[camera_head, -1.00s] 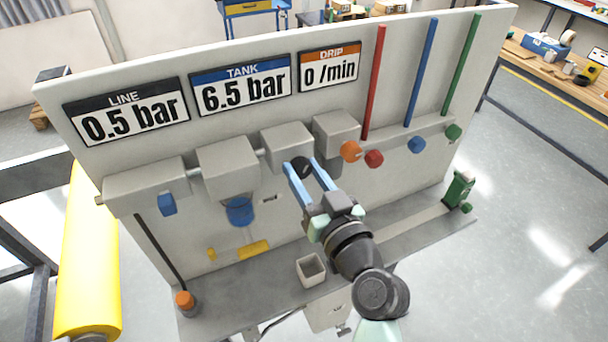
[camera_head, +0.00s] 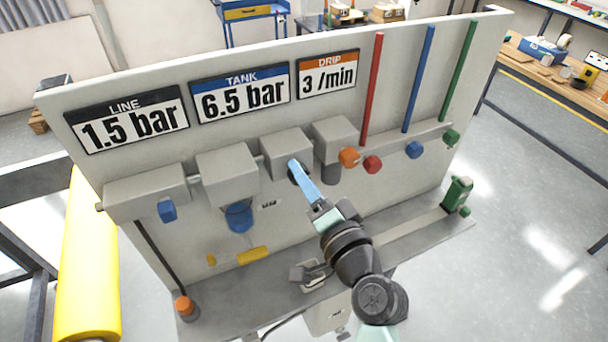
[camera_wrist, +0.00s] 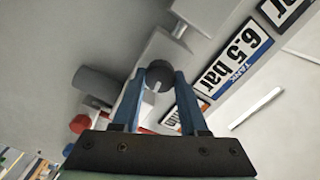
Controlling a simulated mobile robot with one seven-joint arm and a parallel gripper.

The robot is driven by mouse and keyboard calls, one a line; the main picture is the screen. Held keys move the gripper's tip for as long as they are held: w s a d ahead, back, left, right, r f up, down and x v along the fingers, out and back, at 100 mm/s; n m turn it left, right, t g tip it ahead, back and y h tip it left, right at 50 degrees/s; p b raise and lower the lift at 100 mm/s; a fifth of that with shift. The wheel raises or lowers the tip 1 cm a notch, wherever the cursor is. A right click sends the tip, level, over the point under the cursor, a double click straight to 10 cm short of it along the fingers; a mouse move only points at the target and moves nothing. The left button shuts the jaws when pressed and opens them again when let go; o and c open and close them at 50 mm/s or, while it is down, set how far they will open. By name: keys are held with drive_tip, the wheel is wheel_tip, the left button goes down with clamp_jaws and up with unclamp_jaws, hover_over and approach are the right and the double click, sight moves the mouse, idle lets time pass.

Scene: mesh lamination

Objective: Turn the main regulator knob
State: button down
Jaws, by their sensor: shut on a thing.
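The black round regulator knob (camera_head: 293,175) sits on the front of the third grey box (camera_head: 287,150) on the panel. My gripper (camera_head: 299,170) has blue fingers, which line up one behind the other in the head view and partly hide the knob. In the wrist view, the knob (camera_wrist: 158,75) is between the two fingertips, and my gripper (camera_wrist: 158,82) is shut on it. The LINE display (camera_head: 128,122) reads 1.5 bar, the TANK display (camera_head: 240,92) reads 6.5 bar and the DRIP display (camera_head: 328,75) reads 3 /min.
An orange knob (camera_head: 349,158), a red knob (camera_head: 373,164) and a blue knob (camera_head: 414,150) are right of my gripper. A blue bowl (camera_head: 239,217) hangs to the left. A small square cup (camera_head: 314,284) on the ledge is partly covered by something grey.

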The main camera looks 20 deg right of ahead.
drive_tip(key=shift+f+m+p, duration=0.1)
drive_tip(key=shift+m+p, duration=1.15)
drive_tip(key=shift+m, duration=2.45)
drive_tip(key=shift+c, duration=2.2)
unclamp_jaws()
drive_tip(key=s+b, duration=0.4)
drive_tip(key=s, duration=0.9)
drive_tip(key=shift+d, duration=0.2)
